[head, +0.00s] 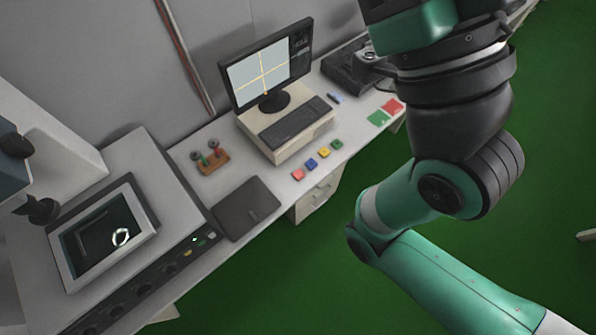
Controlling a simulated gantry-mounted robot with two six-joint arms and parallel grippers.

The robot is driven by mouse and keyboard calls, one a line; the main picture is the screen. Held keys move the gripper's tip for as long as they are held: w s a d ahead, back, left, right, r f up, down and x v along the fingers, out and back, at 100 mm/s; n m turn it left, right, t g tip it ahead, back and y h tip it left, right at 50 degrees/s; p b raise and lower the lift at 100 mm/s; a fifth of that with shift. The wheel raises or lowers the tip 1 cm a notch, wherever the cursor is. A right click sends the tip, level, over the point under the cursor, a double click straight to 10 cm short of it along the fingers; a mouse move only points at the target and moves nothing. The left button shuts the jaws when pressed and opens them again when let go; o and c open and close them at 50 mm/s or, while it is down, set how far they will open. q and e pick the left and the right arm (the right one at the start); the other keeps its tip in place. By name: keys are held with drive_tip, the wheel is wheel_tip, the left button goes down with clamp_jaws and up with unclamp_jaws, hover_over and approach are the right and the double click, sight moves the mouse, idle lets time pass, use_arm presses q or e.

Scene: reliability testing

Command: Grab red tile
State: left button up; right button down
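Two red pieces lie on the light bench top. A small red tile (298,175) is at the near end of a row with a blue tile (311,164), a yellow tile (324,153) and a green tile (337,144). A flat red square (392,106) lies farther right, beside a flat green square (377,118). My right arm rises across the right side of the view, and its gripper fingers cannot be made out. My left gripper is not in view. No gripper is seen touching either red piece.
A monitor (267,68) and keyboard (295,122) stand behind the row. A dark flat pad (246,208) and a wooden holder (211,163) lie left of it. A machine with a framed window (104,231) fills the left. Green floor lies beyond the bench.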

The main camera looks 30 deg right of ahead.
idle(0.4)
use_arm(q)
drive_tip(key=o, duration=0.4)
